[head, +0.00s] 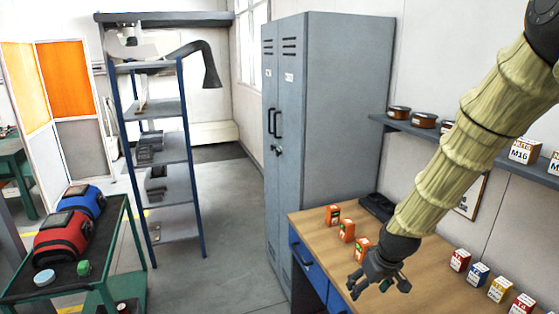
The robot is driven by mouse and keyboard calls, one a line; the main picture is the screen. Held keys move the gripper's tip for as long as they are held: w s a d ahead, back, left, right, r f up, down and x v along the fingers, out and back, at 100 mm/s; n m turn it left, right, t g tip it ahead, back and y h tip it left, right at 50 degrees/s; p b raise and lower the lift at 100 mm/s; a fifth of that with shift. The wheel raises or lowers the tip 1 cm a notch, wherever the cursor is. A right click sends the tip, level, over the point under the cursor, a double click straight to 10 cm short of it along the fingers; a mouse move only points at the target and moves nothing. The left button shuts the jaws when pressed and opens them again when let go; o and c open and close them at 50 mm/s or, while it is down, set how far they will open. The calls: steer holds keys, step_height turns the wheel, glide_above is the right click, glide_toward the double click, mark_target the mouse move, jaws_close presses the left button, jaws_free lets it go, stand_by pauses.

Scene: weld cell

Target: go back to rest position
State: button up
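My arm, in a pale ribbed sleeve, reaches down from the upper right in the head view. My gripper (378,285) hangs over the front left part of the wooden workbench (425,268). Its dark fingers are spread apart and nothing shows between them.
Small red, blue and yellow boxes (478,274) line the bench's right side. A wall shelf (440,134) holds tins and M16 boxes. A grey locker (330,130) stands beside the bench. Left are a shelving rack (165,160) and a green cart (120,235). Floor between is clear.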

steer(key=s+a+f+m+g+b, duration=0.1)
steer(key=s+f+b, duration=0.1)
steer(key=s+f, duration=0.8)
steer(key=s+a+f+m+g+b, duration=0.15)
steer(key=s+f, duration=0.45)
steer(key=f, duration=0.8)
steer(key=s+f+b, duration=0.1)
steer(key=s+f, duration=0.4)
steer(key=s, duration=0.3)
steer(key=s+f+b, duration=0.2)
steer(key=s+f, duration=0.3)
steer(key=s, duration=0.3)
steer(key=s+f+m+h+b, duration=0.1)
steer(key=s+f, duration=0.4)
steer(key=s, duration=0.4)
steer(key=shift+d+f+g, duration=0.25)
steer(key=shift+d+g, duration=0.1)
steer(key=shift+g, duration=0.1)
steer(key=shift+s, duration=0.1)
